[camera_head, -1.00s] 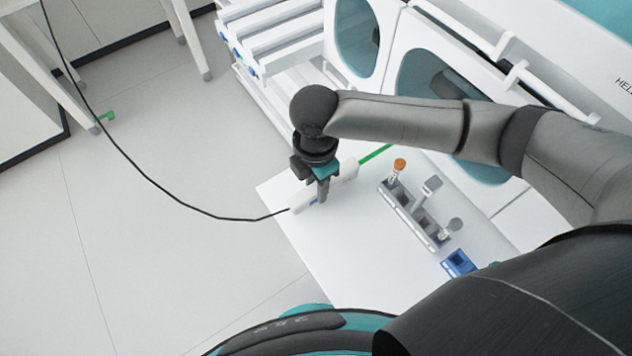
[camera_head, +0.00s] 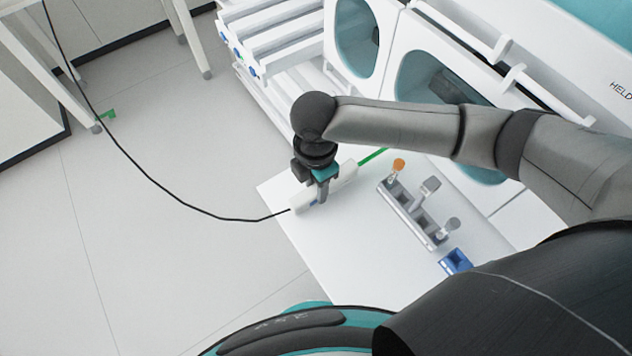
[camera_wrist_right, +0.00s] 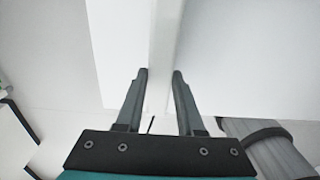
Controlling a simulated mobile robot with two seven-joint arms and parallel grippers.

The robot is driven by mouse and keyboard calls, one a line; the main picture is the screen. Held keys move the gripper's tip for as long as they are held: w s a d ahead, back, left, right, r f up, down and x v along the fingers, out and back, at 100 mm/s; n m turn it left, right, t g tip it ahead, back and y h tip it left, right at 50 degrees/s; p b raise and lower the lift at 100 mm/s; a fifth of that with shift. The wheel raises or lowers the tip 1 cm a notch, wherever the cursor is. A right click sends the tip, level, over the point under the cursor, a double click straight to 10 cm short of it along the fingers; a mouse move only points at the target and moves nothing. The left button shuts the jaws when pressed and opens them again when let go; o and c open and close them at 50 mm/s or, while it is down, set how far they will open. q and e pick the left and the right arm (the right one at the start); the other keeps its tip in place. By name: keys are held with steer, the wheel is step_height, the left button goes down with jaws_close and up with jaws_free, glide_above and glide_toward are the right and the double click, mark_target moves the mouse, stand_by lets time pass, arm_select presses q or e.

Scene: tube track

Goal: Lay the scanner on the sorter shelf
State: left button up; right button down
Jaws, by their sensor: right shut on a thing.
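The scanner (camera_head: 343,178) is a white, elongated body with a black cable running off its left end. My right gripper (camera_head: 323,196) is shut on it, over the left part of the white shelf (camera_head: 365,250). In the right wrist view the pale scanner (camera_wrist_right: 163,55) runs between the two fingers of the right gripper (camera_wrist_right: 160,75). I cannot tell whether the scanner touches the shelf surface. My left gripper is not in view.
A grey rack (camera_head: 412,215) with several holders, one orange-topped, stands right of the scanner. A blue item (camera_head: 456,262) lies nearer me. A green strip (camera_head: 373,157) lies behind. The black cable (camera_head: 150,185) hangs across to the left. The front of the shelf is clear.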

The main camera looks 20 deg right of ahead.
steer(key=shift+f, duration=0.25)
steer(key=shift+c, duration=2.2)
jaws_free()
step_height(320, 180, up, 15)
steer(key=p, duration=0.4)
steer(key=shift+r, duration=0.15)
steer(key=shift+s, duration=0.1)
